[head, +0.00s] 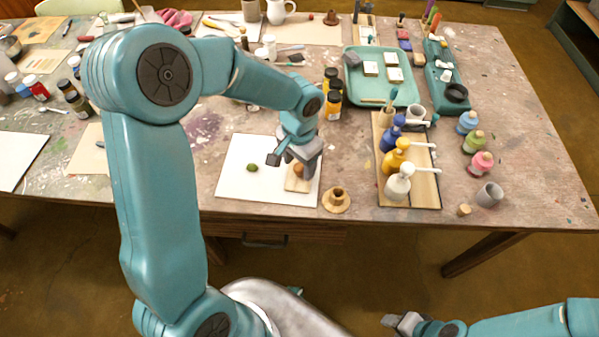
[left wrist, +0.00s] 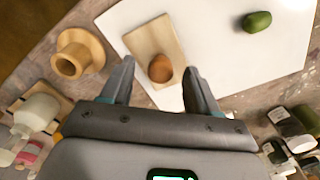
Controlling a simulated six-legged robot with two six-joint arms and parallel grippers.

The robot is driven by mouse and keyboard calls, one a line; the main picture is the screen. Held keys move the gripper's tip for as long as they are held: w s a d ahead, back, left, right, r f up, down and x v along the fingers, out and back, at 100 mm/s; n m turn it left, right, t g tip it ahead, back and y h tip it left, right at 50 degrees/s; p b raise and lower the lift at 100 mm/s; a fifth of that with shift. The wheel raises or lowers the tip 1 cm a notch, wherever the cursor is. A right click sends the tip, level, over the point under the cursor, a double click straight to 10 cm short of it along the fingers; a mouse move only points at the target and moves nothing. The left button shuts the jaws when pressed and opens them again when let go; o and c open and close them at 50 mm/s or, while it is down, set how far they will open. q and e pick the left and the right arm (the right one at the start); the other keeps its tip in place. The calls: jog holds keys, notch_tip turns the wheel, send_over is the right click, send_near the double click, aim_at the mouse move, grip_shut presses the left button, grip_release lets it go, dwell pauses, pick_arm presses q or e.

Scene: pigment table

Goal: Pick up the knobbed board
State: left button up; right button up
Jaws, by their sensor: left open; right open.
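The knobbed board (head: 293,186) is a small pale wooden rectangle with a brown rounded knob. It lies on a white sheet near the table's front edge. In the left wrist view the board (left wrist: 150,38) shows between and beyond my fingers. My left gripper (head: 291,161) is above the board, pointing down, and partly hides it in the head view. In the left wrist view its open fingers (left wrist: 158,70) stand on either side of the knob, with gaps visible on both sides. My right gripper (head: 400,321) is open and empty, low in front of the table.
A green oval object (head: 252,167) lies on the white sheet (head: 240,190), left of the board. A wooden flanged ring (head: 336,200) stands close on the right. Pump bottles on a wooden tray (head: 425,190) are further right.

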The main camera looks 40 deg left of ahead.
aim_at(299, 166)
pick_arm(q)
jog(key=shift+f, duration=0.6)
grip_shut()
jog(key=shift+r, duration=0.1)
notch_tip(299, 166, up, 20)
jog(key=p, duration=0.2)
